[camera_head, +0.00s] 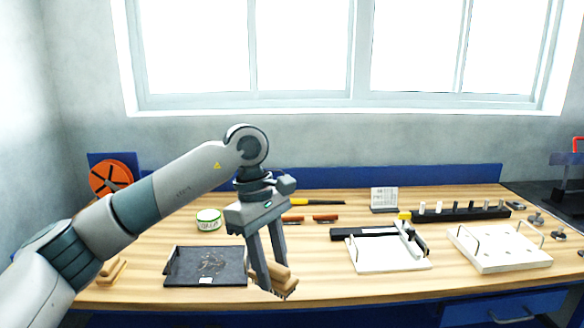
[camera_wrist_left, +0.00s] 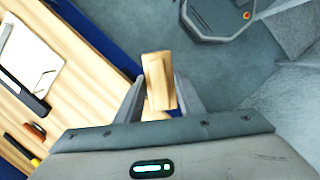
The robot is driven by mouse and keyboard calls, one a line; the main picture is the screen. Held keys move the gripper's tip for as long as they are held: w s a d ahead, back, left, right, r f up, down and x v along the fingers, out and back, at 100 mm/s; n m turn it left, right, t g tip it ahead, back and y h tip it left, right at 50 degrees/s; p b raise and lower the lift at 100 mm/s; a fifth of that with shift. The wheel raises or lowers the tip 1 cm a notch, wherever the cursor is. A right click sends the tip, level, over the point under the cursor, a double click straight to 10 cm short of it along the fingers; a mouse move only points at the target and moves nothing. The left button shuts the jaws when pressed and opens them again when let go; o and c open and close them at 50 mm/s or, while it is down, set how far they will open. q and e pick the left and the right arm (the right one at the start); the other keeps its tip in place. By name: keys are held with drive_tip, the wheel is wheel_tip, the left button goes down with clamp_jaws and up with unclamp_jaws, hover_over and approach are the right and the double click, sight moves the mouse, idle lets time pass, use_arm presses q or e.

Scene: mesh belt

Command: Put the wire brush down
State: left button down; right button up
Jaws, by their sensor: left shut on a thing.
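The wire brush (camera_head: 281,275) has a light wooden body, with dark bristles just visible along its lower edge. My left gripper (camera_head: 272,280) points down and is shut on the brush, near the front edge of the workbench (camera_head: 320,290). The brush also shows in the left wrist view (camera_wrist_left: 160,80), between the two fingers of the left gripper (camera_wrist_left: 159,95), with the floor behind it. From these views I cannot tell whether the brush touches the bench. My right gripper is not in view.
A dark tray (camera_head: 180,278) lies left of the brush, with a wooden piece (camera_head: 110,270) further left. A green-and-white tin (camera_head: 208,219) stands behind the tray. White fixture boards (camera_head: 385,267) and (camera_head: 510,265) lie to the right. Bench between brush and nearer board is clear.

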use_arm(q)
drive_tip(key=shift+s+d+r, duration=0.2)
drive_tip(key=shift+d+r, duration=0.05)
drive_tip(key=shift+d, duration=0.05)
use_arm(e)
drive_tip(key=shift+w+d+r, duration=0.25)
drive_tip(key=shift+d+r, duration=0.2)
